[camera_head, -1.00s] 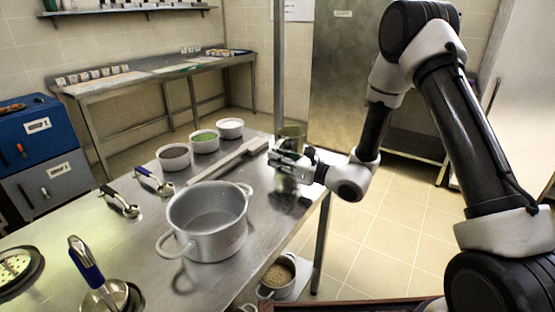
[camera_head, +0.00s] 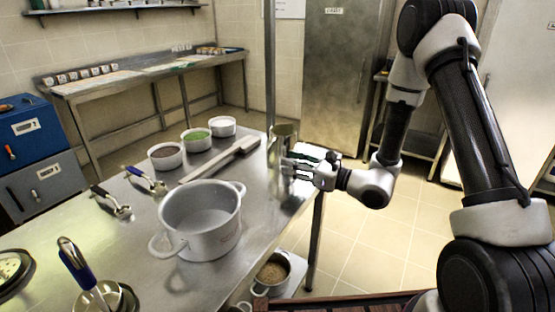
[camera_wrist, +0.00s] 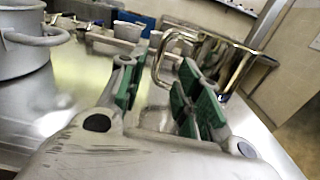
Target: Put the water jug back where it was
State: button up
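The water jug (camera_head: 283,137) is a shiny metal vessel that stands upright near the right edge of the steel table (camera_head: 125,245). My gripper (camera_head: 290,168) is beside it on the right and covers part of its body. Whether a finger touches the jug I cannot tell.
A grey two-handled stockpot (camera_head: 201,222) stands left of my gripper. Ladles lie at left. A pot (camera_head: 272,275) sits on the lower shelf.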

jog(key=shift+v, duration=1.95)
jog(key=s+a+r+n+g+y, duration=0.2)
jog(key=s+r+n+g, duration=0.4)
jog(key=s+r+n, duration=0.15)
jog(key=s+d+r+n+g+h, duration=0.1)
jog(key=s+d+n+g+h, duration=0.1)
jog(key=s+d+n+g, duration=0.3)
jog(key=s+r+n+g+h, duration=0.1)
jog(key=s+r+n+h, duration=0.15)
jog(key=s, duration=0.55)
jog(key=s+d+r+n+t+h, duration=0.2)
jog(key=d+n+h, duration=0.3)
jog(key=d, duration=0.6)
jog(key=s+d+r+n+t+h, duration=0.2)
jog(key=d+r+n+t+h, duration=0.2)
jog(key=d+h, duration=0.3)
jog(key=d+r, duration=0.1)
jog(key=d, duration=0.4)
jog(key=shift+s+n, duration=0.15)
jog(key=shift+n, duration=0.25)
jog(key=shift+r+h, duration=0.1)
jog(key=shift+h, duration=0.15)
